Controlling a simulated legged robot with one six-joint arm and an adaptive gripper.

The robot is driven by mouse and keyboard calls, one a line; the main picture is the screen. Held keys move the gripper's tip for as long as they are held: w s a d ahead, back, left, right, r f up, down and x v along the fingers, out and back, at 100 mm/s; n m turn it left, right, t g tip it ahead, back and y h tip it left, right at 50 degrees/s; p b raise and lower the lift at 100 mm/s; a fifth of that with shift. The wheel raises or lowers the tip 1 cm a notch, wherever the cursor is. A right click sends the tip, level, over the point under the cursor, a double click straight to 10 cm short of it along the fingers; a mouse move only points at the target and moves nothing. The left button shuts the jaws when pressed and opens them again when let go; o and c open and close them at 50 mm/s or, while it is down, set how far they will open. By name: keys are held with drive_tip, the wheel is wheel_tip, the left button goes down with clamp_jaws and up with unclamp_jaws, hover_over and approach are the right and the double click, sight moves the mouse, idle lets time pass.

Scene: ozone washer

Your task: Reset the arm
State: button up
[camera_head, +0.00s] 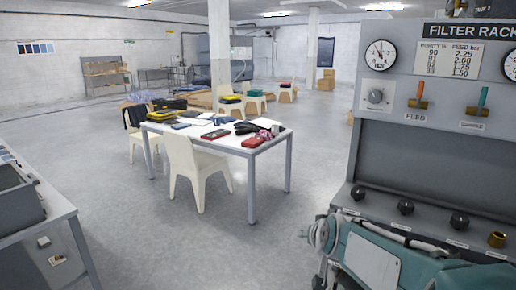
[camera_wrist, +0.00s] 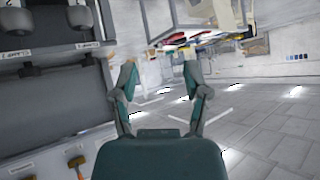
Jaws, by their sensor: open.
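My gripper (camera_wrist: 158,82) shows in the wrist view with its two teal and grey fingers spread apart and nothing between them. It points out over the open floor, and the wrist picture is turned upside down. My teal arm (camera_head: 410,260) lies low at the right in the head view, in front of the filter rack (camera_head: 420,165). I cannot make out the fingertips in the head view.
The filter rack carries gauges, a feed lever (camera_head: 418,95), a sample lever (camera_head: 481,100) and several black knobs. A white table (camera_head: 235,142) with clutter and chairs (camera_head: 193,170) stands mid-room. A grey bench (camera_head: 50,215) is at left. Floor between is clear.

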drive_tip(key=s+d+f+g, duration=0.1)
drive_tip(key=s+g, duration=0.1)
drive_tip(key=s, duration=1)
drive_tip(key=s+d+f+n+g+h, duration=0.1)
drive_tip(key=s+g, duration=0.1)
drive_tip(key=s, duration=1.1)
drive_tip(key=shift+s+d+f+g, duration=0.3)
drive_tip(key=shift+d+g, duration=0.05)
drive_tip(key=shift+g, duration=0.05)
